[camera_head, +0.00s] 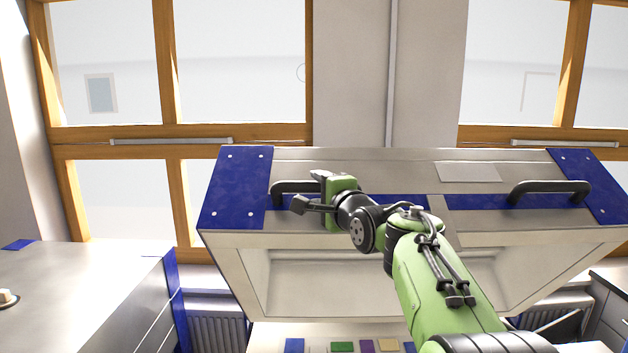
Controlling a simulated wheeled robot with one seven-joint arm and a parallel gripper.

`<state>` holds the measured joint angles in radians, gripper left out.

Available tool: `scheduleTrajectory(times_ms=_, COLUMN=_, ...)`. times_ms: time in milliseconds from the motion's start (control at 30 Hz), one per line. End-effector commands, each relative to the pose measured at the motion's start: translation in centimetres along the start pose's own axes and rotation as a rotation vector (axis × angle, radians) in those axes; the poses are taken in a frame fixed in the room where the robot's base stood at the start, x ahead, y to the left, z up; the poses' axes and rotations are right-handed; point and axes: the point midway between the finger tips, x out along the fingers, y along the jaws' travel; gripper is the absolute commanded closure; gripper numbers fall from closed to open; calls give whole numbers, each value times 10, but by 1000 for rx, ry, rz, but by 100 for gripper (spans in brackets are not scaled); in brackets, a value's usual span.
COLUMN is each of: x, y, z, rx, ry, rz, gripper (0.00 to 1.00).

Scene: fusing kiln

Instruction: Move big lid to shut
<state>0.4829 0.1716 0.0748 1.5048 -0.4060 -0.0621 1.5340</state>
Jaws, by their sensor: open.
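The big lid (350,170) of the kiln is raised and tilted open, with its pale hollow underside facing me. It has blue corner plates and two black handles. My green and black gripper (308,190) is at the left handle (284,186), with its jaws open. It overlaps the right part of that handle, and I cannot tell whether it touches it. The right handle (550,188) is free. My arm crosses in front of the lid and hides part of its middle and underside.
Below the lid, several coloured pieces, among them a green one (342,346), lie on a pale surface. A metal cabinet (80,290) stands at left, with a radiator (215,315) beside it. A dark-topped cabinet (612,300) is at right. Windows are behind.

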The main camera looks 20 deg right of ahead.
Motion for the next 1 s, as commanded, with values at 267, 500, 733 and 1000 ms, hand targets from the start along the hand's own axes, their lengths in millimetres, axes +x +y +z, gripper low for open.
scheduleTrajectory(times_ms=267, x=28, y=-1, z=0, rx=0, ry=0, rz=0, gripper=47)
scheduleTrajectory(times_ms=500, x=27, y=0, z=0, rx=-1, ry=0, rz=1, gripper=55)
scheduleTrajectory(times_ms=733, x=27, y=0, z=0, rx=-1, ry=0, rz=1, gripper=90)
scheduleTrajectory(times_ms=1000, x=27, y=0, z=0, rx=-1, ry=-1, rz=1, gripper=100)
